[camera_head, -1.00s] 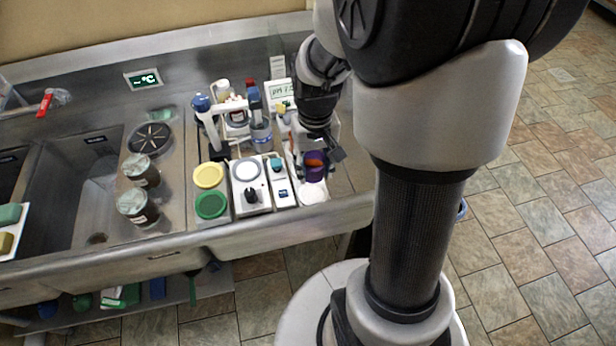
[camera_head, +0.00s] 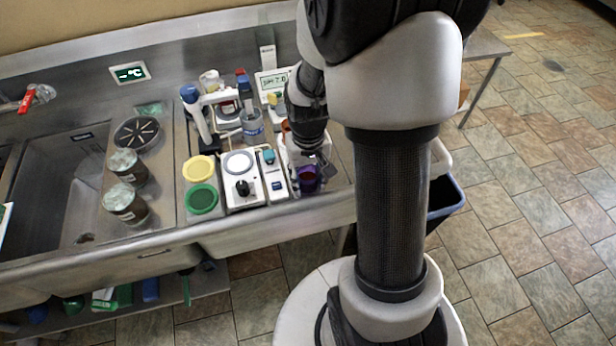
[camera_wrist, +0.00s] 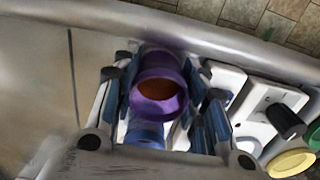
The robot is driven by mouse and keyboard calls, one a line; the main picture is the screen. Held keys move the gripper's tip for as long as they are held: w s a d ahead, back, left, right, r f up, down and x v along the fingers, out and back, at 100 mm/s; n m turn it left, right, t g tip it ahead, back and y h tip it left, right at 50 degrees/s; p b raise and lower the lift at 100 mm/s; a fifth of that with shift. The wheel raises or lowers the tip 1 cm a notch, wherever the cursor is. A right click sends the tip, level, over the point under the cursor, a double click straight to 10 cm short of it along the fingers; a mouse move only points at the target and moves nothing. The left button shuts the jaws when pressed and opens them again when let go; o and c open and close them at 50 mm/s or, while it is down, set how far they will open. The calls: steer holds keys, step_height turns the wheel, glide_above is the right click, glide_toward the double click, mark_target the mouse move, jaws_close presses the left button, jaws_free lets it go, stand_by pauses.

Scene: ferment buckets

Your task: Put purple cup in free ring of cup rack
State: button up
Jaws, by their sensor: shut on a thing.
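The purple cup (camera_wrist: 160,88) is between the two fingers of my gripper (camera_wrist: 163,100), with its open mouth and orange-brown inside facing the wrist camera. My gripper is shut on it. In the head view the purple cup (camera_head: 308,180) shows at the right front of the steel counter, just below my gripper (camera_head: 308,165). A blue round thing (camera_wrist: 145,133) shows close beside the cup in the wrist view. A white structure (camera_head: 290,152), perhaps the cup rack, is partly hidden behind my gripper. I cannot make out its rings or which is free.
A white device with a black knob (camera_head: 240,180), a narrow white device (camera_head: 274,178), a yellow lid (camera_head: 198,168) and a green lid (camera_head: 202,199) stand left of the cup. Two jars (camera_head: 125,203) stand by the sink. The counter's front edge is close to the cup.

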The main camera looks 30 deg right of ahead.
steer(key=o, duration=1.1)
steer(key=s+a+r+n+t+p, duration=0.1)
steer(key=s+a+r+p, duration=0.1)
steer(key=r, duration=0.8)
steer(key=s+a+r+t+p, duration=0.1)
steer(key=a+r+p, duration=0.2)
steer(key=r, duration=0.7)
steer(key=s+a+r+t, duration=0.1)
steer(key=s+r, duration=0.1)
steer(key=s, duration=0.1)
steer(key=s+a+r+n, duration=0.1)
steer(key=s+a+r, duration=0.1)
steer(key=s, duration=0.1)
steer(key=s+a+r+n+t, duration=0.1)
steer(key=s+a, duration=0.1)
steer(key=s, duration=0.2)
steer(key=shift+a+r+t, duration=0.25)
steer(key=shift+r+t, duration=0.05)
steer(key=shift+r, duration=0.1)
